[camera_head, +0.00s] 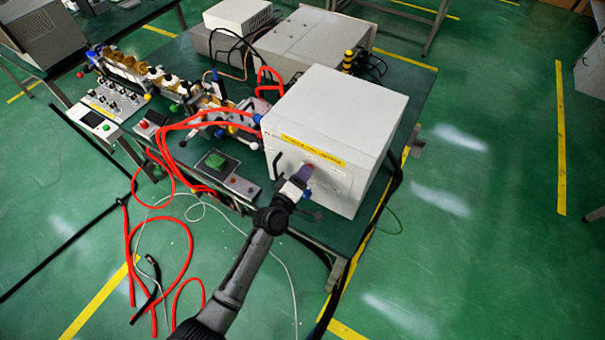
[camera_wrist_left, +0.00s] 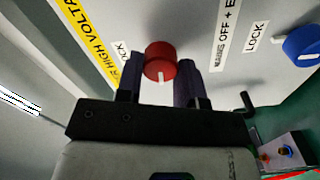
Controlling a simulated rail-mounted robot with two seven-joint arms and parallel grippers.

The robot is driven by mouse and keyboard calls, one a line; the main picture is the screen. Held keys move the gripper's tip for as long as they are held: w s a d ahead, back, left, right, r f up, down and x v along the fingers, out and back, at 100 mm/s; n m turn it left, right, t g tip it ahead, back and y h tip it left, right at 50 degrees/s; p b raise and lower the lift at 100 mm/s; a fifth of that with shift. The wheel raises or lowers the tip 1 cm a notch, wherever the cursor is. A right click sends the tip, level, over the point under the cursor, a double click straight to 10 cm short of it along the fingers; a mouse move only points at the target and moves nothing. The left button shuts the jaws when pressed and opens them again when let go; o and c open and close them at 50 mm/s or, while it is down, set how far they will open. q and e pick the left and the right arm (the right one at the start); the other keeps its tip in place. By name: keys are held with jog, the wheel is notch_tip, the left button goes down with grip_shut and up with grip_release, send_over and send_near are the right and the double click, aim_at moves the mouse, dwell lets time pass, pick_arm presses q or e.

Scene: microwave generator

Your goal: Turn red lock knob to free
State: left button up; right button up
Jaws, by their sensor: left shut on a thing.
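The red lock knob (camera_wrist_left: 160,60) is on the front panel of a white cabinet (camera_head: 340,115). In the left wrist view it sits between the two dark fingers of my left gripper (camera_wrist_left: 159,72), which is shut on it. A small white mark on the knob points toward the gripper's palm. In the head view my left gripper (camera_head: 304,175) reaches the cabinet's front face and largely hides the knob. My right gripper is not in view.
A blue knob (camera_wrist_left: 302,45) is on the same panel, to the right, near a LOCK label (camera_wrist_left: 255,35). A black handle (camera_head: 277,165) is at the cabinet front's left. Red hoses (camera_head: 185,240) run over the table's left edge to the floor. Open green floor (camera_head: 490,200) lies right.

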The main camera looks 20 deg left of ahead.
pick_arm(q)
jog(key=shift+n, duration=0.5)
dwell(0.3)
jog(key=o, duration=0.9)
jog(key=s, duration=0.4)
jog(key=s+a, duration=0.1)
jog(key=s, duration=0.4)
jog(key=s+a, duration=0.1)
jog(key=s, duration=0.3)
jog(key=shift+s, duration=0.35)
